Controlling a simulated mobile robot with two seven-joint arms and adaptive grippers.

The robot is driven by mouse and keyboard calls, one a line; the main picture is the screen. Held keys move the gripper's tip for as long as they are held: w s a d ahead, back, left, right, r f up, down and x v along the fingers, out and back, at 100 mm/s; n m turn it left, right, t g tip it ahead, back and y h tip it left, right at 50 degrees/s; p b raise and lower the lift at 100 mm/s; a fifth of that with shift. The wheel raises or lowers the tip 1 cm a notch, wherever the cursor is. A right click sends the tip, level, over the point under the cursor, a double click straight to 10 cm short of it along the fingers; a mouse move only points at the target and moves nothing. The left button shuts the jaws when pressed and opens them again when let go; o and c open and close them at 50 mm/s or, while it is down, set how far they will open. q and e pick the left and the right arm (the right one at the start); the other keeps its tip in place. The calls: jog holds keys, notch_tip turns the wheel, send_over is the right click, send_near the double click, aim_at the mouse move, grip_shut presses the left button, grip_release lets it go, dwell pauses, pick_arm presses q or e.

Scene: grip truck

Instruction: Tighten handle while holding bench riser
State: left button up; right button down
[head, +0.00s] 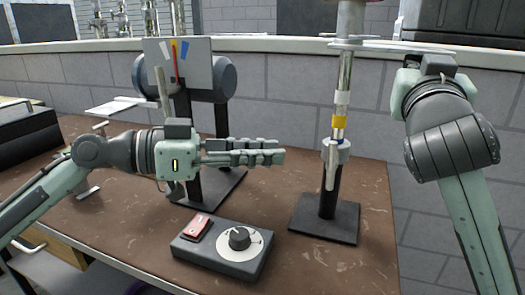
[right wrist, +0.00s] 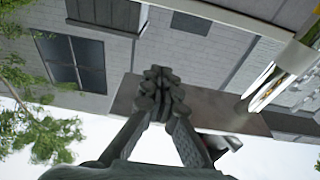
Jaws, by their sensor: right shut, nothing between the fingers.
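The bench riser (head: 341,85) is an upright silver tube with a yellow band, rising from a black post on a square black base (head: 325,220). A pale collar with a short handle (head: 331,168) hanging downward sits where the tube meets the post. My left gripper (head: 282,151) points right, to the left of the riser and apart from it; its fingers look close together, but any gap is unclear. My right gripper (right wrist: 160,82) is shut and empty, pointing toward the bench in the right wrist view. The riser's tube (right wrist: 285,68) shows at the right there.
A control box (head: 222,248) with a red switch and a dial lies on the brown bench top (head: 290,265). A low block wall (head: 280,85) runs behind the bench.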

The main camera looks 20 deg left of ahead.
jog(key=shift+r, duration=0.1)
notch_tip(320, 180, down, 4)
jog(key=shift+f, duration=0.1)
dwell(0.8)
